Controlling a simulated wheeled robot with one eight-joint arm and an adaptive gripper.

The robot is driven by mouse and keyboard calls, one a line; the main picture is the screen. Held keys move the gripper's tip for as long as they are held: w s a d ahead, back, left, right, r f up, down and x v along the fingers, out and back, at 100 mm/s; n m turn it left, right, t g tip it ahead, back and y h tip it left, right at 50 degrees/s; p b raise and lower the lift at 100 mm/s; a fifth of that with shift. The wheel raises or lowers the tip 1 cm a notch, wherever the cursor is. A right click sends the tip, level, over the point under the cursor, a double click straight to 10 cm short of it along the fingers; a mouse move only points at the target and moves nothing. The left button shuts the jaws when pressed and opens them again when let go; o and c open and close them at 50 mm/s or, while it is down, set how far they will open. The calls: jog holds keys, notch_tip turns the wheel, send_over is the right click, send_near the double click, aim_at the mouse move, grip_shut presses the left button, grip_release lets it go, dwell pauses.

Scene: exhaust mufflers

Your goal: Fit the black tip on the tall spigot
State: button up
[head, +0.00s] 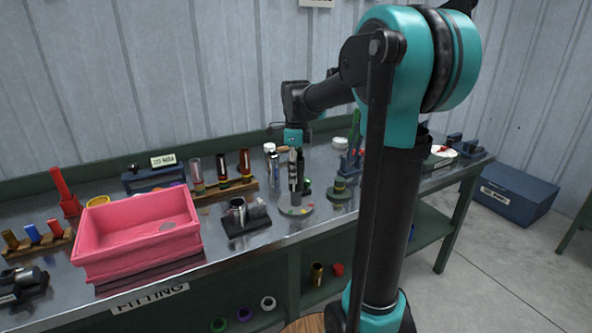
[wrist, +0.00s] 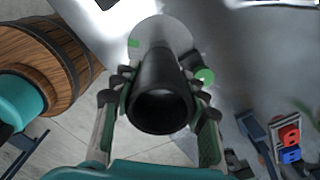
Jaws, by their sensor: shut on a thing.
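My gripper (head: 294,185) is over the table's front part in the head view, pointing down. In the wrist view my gripper (wrist: 160,105) is shut on the black tip (wrist: 160,108), a dark open tube with its mouth facing the camera. A round grey disc (wrist: 160,32) with green marks lies beyond the tip; in the head view the disc (head: 298,211) is just below my gripper. Whether the tip touches anything there is hidden. A black holder with a silver tube (head: 238,208) stands left of the disc. I cannot tell which part is the tall spigot.
A pink bin (head: 138,230) stands on the table to the left. A wooden rack with several coloured tubes (head: 222,175) is behind. A green stepped post (head: 341,188) stands right of the disc. A wooden barrel (wrist: 45,55) stands beside the table in the wrist view.

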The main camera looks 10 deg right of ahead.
jog(key=shift+f, duration=1.65)
jog(key=shift+f, duration=0.35)
jog(key=shift+f, duration=0.35)
jog(key=o, duration=1.2)
jog(key=shift+c, duration=0.2)
jog(key=shift+r, duration=0.1)
